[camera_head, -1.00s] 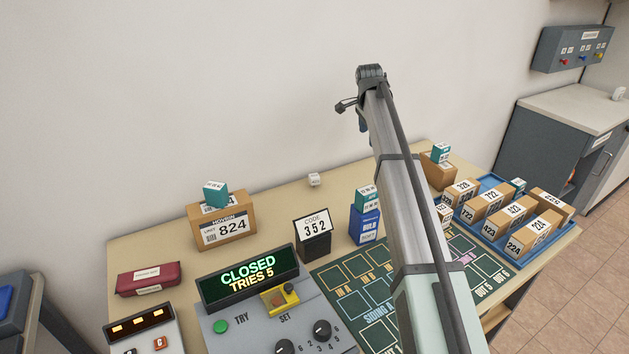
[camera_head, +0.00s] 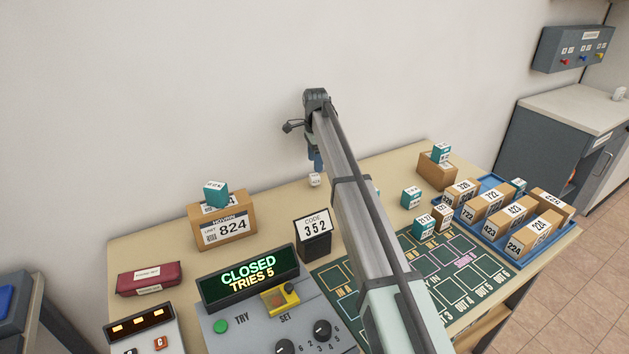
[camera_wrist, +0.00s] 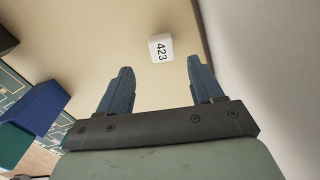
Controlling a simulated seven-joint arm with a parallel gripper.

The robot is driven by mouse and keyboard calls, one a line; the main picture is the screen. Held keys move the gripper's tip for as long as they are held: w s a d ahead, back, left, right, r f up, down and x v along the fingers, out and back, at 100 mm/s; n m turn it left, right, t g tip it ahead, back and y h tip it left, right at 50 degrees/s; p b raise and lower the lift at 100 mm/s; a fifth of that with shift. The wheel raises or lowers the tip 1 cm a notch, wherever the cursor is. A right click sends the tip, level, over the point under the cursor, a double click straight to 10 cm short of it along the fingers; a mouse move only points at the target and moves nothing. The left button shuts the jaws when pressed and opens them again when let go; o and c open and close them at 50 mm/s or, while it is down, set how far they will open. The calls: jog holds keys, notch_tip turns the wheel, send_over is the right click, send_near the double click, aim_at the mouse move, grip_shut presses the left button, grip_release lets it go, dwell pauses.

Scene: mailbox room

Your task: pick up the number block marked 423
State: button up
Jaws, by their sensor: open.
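The small white number block marked 423 (camera_wrist: 161,48) lies on the tan tabletop in the wrist view, its number face towards the camera. It also shows in the head view as a small white cube (camera_head: 314,180) near the back of the table, its number too small to read there. My gripper (camera_wrist: 160,70) is open and empty. In the wrist view the block lies beyond the fingertips, between their lines and apart from both. In the head view my gripper (camera_head: 317,166) is above the back of the table, close to the block in the picture.
A blue box (camera_wrist: 38,108) is left of the fingers in the wrist view. The code 352 stand (camera_head: 313,238) and the carton marked 824 (camera_head: 222,220) stand nearby. A blue tray (camera_head: 520,255) holds several cartons, one also marked 423 (camera_head: 503,222). Clear tabletop surrounds the block.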

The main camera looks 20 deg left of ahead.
aim_at(314, 175)
jog(key=shift+a+f, duration=0.15)
jog(key=shift+f, duration=3.45)
jog(key=shift+c, duration=0.4)
jog(key=c, duration=1)
jog(key=shift+o, duration=0.2)
